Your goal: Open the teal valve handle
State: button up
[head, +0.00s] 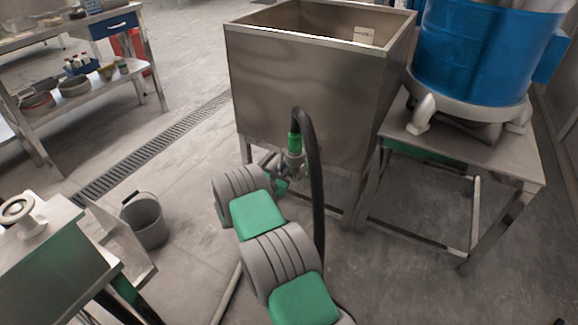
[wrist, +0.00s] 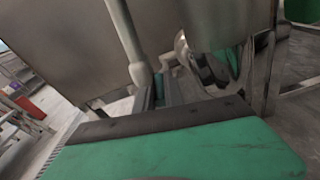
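A steel tank (head: 300,90) stands on legs ahead of me. My gripper (head: 279,168) is low at the tank's front, close to its underside. A small teal piece (head: 281,187), possibly the valve handle, shows beside the gripper, mostly hidden by my arm. In the wrist view, a teal patch (wrist: 228,58) shows behind a dark round fitting under the tank, right of my gripper (wrist: 162,88). A pale pipe end (wrist: 141,74) is just in front of the fingers. The fingers are small and dark there, and I cannot tell whether they hold anything.
A blue machine (head: 485,55) stands on a steel table (head: 470,150) at right. A grey bucket (head: 146,220) stands on the floor at left, near a floor drain (head: 150,150). A shelf (head: 75,95) is at the back left. The floor between bucket and tank is free.

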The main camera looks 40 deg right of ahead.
aim_at(282, 171)
jog(key=o, duration=0.5)
jog(key=shift+c, duration=0.2)
jog(key=p+v, duration=0.2)
jog(key=v, duration=0.5)
jog(key=shift+s+a+p, duration=0.15)
jog(key=shift+a+p, duration=0.15)
jog(key=shift+a, duration=0.05)
